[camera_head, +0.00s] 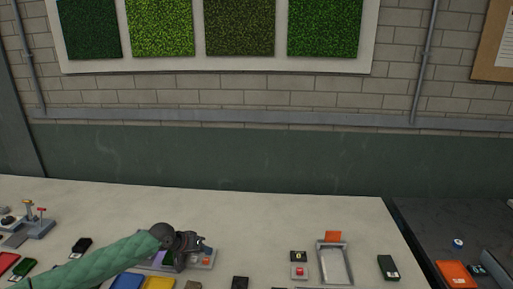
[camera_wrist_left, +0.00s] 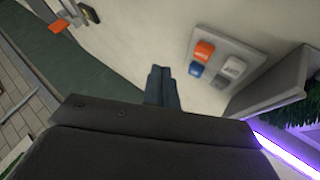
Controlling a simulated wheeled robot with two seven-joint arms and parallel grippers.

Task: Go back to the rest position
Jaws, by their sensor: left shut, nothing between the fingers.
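My left arm, in a green quilted sleeve, comes in from the lower left in the head view. My left gripper (camera_head: 192,245) is over the pale worktable, in front of a small grey panel (camera_head: 208,264) that it partly hides. In the left wrist view the fingers (camera_wrist_left: 161,80) are together with nothing between them. They point toward the bare table, to the left of the panel with orange, blue, white and grey buttons (camera_wrist_left: 203,50). My right gripper is not in view.
A metal frame (camera_head: 321,261) and a red-button box (camera_head: 299,271) stand right of the gripper. Several dark and coloured blocks lie along the front. A lever device (camera_head: 38,227) is at left. The table's back strip is clear before the green wall (camera_head: 230,160).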

